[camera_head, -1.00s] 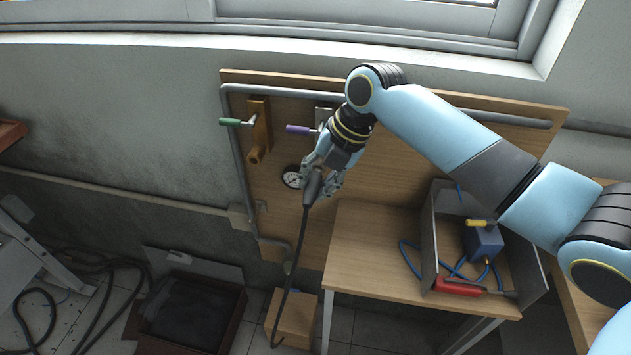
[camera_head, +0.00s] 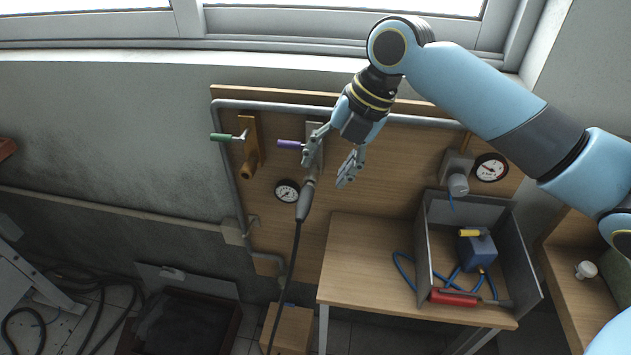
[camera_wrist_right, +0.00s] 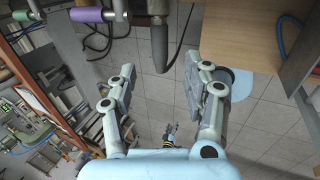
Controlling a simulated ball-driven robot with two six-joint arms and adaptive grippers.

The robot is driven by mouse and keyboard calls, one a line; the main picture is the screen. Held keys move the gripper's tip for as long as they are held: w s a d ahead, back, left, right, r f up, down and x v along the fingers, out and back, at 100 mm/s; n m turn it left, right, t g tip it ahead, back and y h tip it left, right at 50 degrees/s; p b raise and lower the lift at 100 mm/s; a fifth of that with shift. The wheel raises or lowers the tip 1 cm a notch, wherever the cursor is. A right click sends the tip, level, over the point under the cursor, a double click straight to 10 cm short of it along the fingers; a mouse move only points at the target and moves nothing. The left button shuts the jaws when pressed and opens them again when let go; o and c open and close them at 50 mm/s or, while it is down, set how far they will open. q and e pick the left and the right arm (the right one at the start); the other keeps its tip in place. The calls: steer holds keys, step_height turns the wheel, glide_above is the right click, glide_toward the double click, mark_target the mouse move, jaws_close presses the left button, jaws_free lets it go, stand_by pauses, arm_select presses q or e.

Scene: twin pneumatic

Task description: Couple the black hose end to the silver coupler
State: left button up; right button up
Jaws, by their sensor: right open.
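The black hose end (camera_head: 305,203) hangs upright directly below the silver coupler (camera_head: 314,148) on the wooden board, with its hose trailing down to the floor. The two look joined, but the exact seating cannot be told. In the right wrist view the hose end (camera_wrist_right: 159,48) lines up under the grey coupler body (camera_wrist_right: 157,8). My right gripper (camera_head: 331,158) is open and empty, its fingers apart in front of the coupler and just above and right of the hose end. It also shows open in the right wrist view (camera_wrist_right: 158,90). My left gripper is not in view.
A purple lever (camera_head: 290,144) sits at the silver coupler. A brass-coloured coupler (camera_head: 251,150) with a green lever (camera_head: 222,137) is to the left. A gauge (camera_head: 287,191) is beside the hose end. A table (camera_head: 365,245) with a grey open box (camera_head: 426,240) stands right.

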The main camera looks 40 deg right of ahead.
steer(key=shift+v, duration=1.65)
